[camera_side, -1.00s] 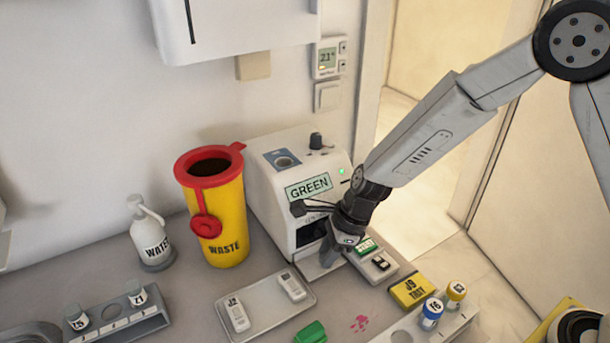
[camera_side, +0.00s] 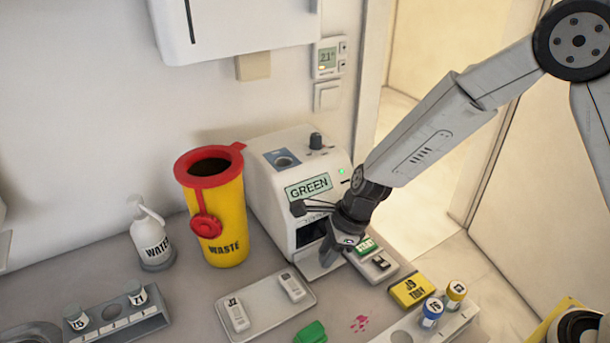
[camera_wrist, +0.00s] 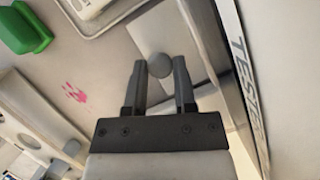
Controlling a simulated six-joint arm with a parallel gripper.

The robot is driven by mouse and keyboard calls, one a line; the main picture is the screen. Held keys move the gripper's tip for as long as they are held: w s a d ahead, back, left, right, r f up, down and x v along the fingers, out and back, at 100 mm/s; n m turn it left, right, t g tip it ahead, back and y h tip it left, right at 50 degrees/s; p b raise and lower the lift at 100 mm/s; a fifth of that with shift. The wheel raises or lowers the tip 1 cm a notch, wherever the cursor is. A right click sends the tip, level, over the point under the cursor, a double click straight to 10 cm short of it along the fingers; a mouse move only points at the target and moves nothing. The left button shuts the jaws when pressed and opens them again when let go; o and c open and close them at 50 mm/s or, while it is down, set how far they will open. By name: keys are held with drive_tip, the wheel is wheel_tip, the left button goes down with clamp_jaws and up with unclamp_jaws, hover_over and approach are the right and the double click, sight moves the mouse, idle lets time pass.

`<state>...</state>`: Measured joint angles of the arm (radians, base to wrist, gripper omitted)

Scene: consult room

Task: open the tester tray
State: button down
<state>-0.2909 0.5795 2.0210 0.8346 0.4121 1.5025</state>
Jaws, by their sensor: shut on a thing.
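The tester (camera_side: 290,190) is a white box with a lit screen reading GREEN and a dark opening low on its front. Its pale tray (camera_side: 312,270) sticks out below that opening. My gripper (camera_side: 330,254) is at the tray's front, pointing down. In the wrist view my gripper (camera_wrist: 159,72) is shut on a round grey knob (camera_wrist: 159,65) on the tray, between its fingertips. The lettered tester front (camera_wrist: 245,85) runs along the right of that view. My gripper hides part of the tray and opening in the side view.
A yellow waste bin (camera_side: 228,222) stands left of the tester. A tray with two cassettes (camera_side: 266,308) lies in front. A small grey holder (camera_side: 380,268), a yellow J9 block (camera_side: 408,290) and a vial rack (camera_side: 405,332) are to the right.

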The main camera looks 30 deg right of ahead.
drive_tip(key=shift+s, duration=0.1)
drive_tip(key=s, duration=0.9)
drive_tip(key=shift+s, duration=0.4)
drive_tip(key=shift+c, duration=2.1)
unclamp_jaws()
drive_tip(key=shift+r, duration=0.15)
drive_tip(key=v, duration=0.7)
drive_tip(key=shift+d+r, duration=0.15)
drive_tip(key=shift+r, duration=0.1)
